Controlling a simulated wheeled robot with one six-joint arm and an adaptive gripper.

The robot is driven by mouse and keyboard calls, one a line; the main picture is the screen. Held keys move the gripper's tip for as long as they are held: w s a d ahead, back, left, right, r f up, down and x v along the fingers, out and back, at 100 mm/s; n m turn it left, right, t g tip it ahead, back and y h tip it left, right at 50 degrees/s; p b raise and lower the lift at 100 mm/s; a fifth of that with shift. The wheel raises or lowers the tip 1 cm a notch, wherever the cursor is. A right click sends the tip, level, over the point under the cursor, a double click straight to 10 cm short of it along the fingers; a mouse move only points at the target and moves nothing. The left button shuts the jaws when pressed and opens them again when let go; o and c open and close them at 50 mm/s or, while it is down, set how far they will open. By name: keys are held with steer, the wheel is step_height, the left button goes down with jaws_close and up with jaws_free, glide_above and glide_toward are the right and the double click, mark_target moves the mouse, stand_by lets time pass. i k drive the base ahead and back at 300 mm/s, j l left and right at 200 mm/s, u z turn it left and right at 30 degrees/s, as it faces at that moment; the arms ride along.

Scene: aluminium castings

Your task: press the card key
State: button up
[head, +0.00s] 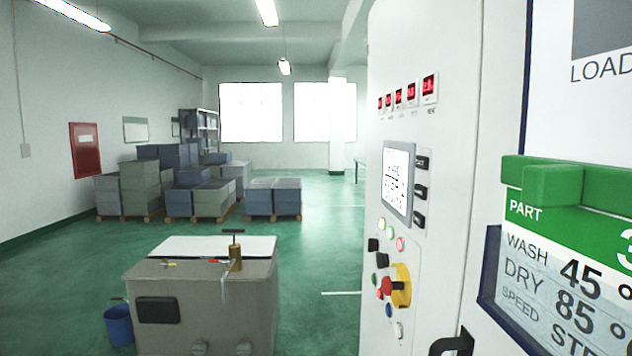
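A white machine panel (443,60) stands close on the right. It bears a lit screen (397,180) with text too small to read. Beside the screen is a column of black keys: a top key (421,162), a middle key (420,191) and a bottom key (418,220), with labels I cannot read clearly. A green and white card (545,285) in a dark blue holder (489,275) reads PART 3, WASH 45, DRY 85 and SPEED, partly cut off by the frame. A green block (552,185) covers part of its top. My gripper is not in view.
Below the screen are coloured buttons and a red knob on a yellow plate (402,287). Red displays (411,92) sit above. A black handle (452,345) juts out at the bottom. A grey cabinet (205,300) and blue bucket (118,325) stand left; green floor lies between.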

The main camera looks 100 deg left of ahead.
mark_target(419, 219)
steer(key=u, duration=1.9)
